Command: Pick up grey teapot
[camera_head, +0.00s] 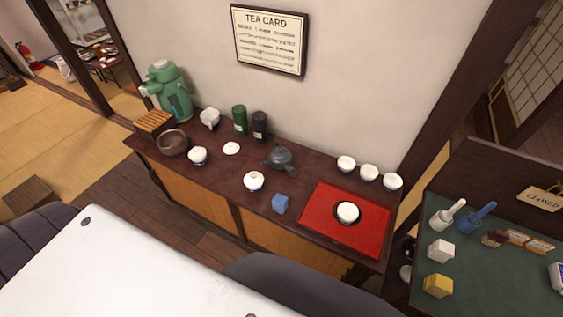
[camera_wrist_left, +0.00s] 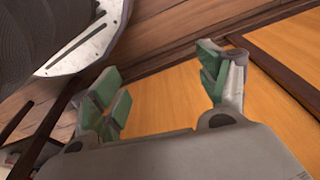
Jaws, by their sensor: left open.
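The grey teapot (camera_head: 281,156) stands on the dark wooden sideboard in the head view, near its middle and towards the wall. Its handle points to the lower right. My left gripper (camera_wrist_left: 163,82) is open and empty in the left wrist view, with green pads on its fingers. Orange-brown wooden panels with dark framing lie behind the fingers there. The teapot is not in the left wrist view. Neither gripper is in the head view, so the distance to the teapot cannot be told.
A lidded white bowl (camera_head: 254,181) and a blue block (camera_head: 280,203) stand in front of the teapot. A dark canister (camera_head: 260,126) and a green canister (camera_head: 240,121) stand behind it. A red tray (camera_head: 317,216) holding a white cup lies to the right.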

